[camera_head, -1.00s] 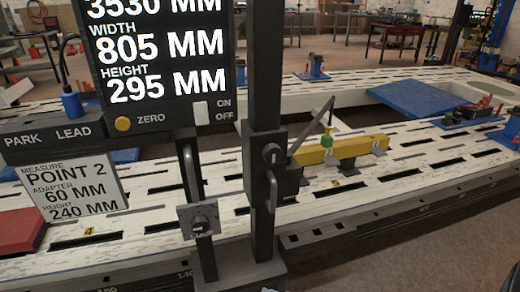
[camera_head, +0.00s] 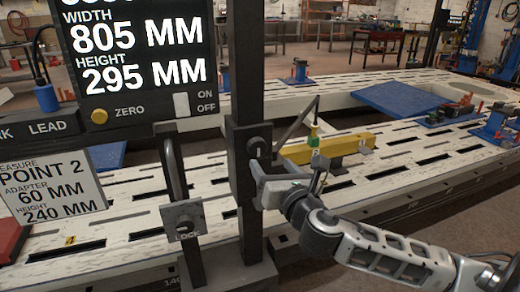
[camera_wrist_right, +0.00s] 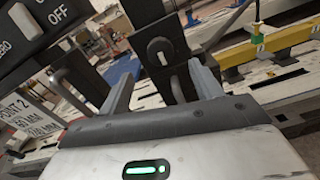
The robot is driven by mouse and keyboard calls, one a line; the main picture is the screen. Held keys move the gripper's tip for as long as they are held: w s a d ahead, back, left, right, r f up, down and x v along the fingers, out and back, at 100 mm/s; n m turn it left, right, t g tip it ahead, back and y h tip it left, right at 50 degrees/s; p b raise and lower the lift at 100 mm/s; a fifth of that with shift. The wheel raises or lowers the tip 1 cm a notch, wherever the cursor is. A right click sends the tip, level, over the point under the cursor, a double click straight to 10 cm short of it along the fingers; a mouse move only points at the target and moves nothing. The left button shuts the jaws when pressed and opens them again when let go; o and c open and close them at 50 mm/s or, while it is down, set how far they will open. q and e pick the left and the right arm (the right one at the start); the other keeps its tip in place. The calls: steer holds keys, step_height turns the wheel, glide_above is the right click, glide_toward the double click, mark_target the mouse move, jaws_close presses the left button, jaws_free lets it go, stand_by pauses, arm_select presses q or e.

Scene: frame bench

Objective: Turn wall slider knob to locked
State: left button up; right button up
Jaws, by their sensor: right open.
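A dark slider block (camera_head: 238,180) sits on the upright black post, with a round dark knob (camera_head: 259,148) on its face. In the right wrist view the knob (camera_wrist_right: 160,51) shows a pale mark that stands nearly upright. My right gripper (camera_head: 262,186) is just below and in front of the knob, hiding the lower part of the block. In the wrist view its fingers (camera_wrist_right: 161,82) are spread apart with nothing between them, and the knob lies beyond, between the fingertips. No contact with the knob shows. My left gripper is out of view.
A second post left of the block carries a grey plate marked LOCK (camera_head: 184,222). A black display (camera_head: 137,55) hangs above it. A yellow measuring bar (camera_head: 340,150) extends right over the white slotted bench (camera_head: 420,180). A POINT 2 card (camera_head: 50,185) is at left.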

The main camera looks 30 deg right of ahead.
mark_target(259, 148)
steer(key=x, duration=0.9)
steer(key=shift+a, duration=0.1)
steer(key=c, duration=1)
